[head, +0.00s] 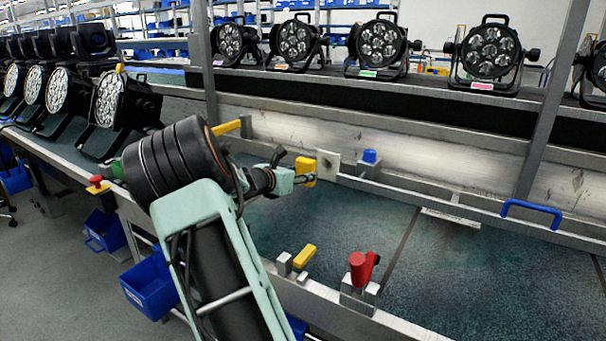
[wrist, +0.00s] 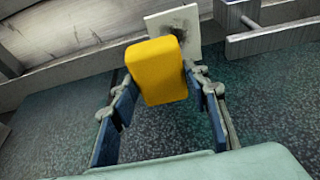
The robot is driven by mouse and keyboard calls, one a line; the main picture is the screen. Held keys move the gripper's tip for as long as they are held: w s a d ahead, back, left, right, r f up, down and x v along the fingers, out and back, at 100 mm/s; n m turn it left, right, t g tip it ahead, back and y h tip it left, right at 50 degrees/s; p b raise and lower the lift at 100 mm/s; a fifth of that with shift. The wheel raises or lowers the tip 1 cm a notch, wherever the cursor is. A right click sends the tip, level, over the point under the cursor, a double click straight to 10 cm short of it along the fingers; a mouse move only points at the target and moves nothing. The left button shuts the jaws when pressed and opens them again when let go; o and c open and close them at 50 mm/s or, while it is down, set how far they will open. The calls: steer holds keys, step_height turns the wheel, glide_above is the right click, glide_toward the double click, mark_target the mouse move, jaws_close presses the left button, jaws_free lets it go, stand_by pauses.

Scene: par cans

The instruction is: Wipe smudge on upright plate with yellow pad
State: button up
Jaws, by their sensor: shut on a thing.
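The pale upright plate (head: 328,165) stands at the back edge of the green-grey bench. It also shows in the wrist view (wrist: 192,48), with a dark smudge (wrist: 178,22) on its upper part. My gripper (head: 294,179) is shut on the yellow pad (head: 307,164), which is also large in the wrist view (wrist: 160,72) between the blue-faced fingers. The pad is just left of the plate in the head view. In the wrist view it covers the plate's lower left part. I cannot tell whether pad and plate touch.
A blue knob (head: 369,157) stands right of the plate, with a blue handle (head: 532,212) farther right. At the front edge are a yellow lever (head: 304,256) and a red knob (head: 360,268). The bench top (head: 440,265) right of my arm is mostly clear.

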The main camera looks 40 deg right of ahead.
steer(key=shift+s+a, duration=0.2)
steer(key=shift+a, duration=0.5)
steer(key=shift+s+a, duration=0.2)
steer(key=shift+a, duration=0.5)
